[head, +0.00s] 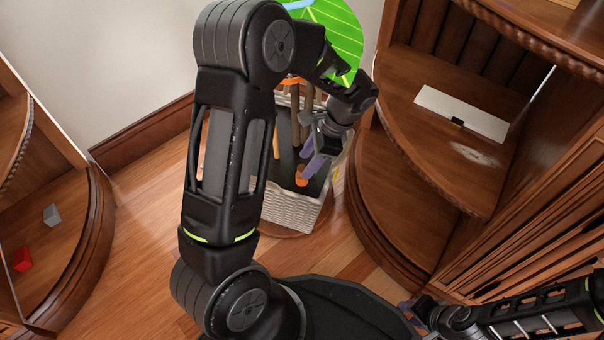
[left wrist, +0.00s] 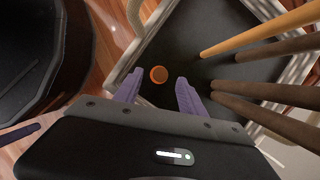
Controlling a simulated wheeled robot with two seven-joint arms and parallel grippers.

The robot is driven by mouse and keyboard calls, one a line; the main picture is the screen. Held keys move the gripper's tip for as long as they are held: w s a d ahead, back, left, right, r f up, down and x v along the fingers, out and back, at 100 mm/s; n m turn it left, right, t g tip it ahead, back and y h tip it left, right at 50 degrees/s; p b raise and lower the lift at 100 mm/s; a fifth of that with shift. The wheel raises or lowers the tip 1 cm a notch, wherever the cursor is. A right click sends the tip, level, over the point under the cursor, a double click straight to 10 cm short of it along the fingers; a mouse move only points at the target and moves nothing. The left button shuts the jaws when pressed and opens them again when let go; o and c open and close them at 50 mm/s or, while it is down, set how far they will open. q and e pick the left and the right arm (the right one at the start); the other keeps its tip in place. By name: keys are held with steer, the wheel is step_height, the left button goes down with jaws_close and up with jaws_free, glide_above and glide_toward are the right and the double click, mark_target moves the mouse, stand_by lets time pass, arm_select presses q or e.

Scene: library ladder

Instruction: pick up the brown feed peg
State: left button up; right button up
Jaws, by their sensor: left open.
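A round orange-brown end (left wrist: 158,74) of something in the basket shows in the left wrist view, between and just beyond my left fingertips. It also shows in the head view (head: 301,182). I cannot tell whether it is the brown feed peg. Long brown pegs (left wrist: 265,92) and a lighter tan one (left wrist: 260,38) lean at the right of the left wrist view, clear of the fingers. My left gripper (head: 311,162), with purple fingers, is open and empty over the basket. My right gripper (head: 413,308) is at the lower right of the head view, mostly hidden.
The pale woven basket (head: 290,210) with a dark inside stands on the wooden floor. A curved wooden shelf (head: 450,170) with a white strip (head: 462,113) is close on its right. A green leaf-like piece (head: 340,30) rises behind my left arm. Another shelf stands at left.

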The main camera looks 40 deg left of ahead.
arm_select(q)
steer(key=x, duration=0.2)
steer(key=shift+f, duration=0.3)
steer(key=shift+c, duration=0.3)
jaws_close()
stand_by(0.5)
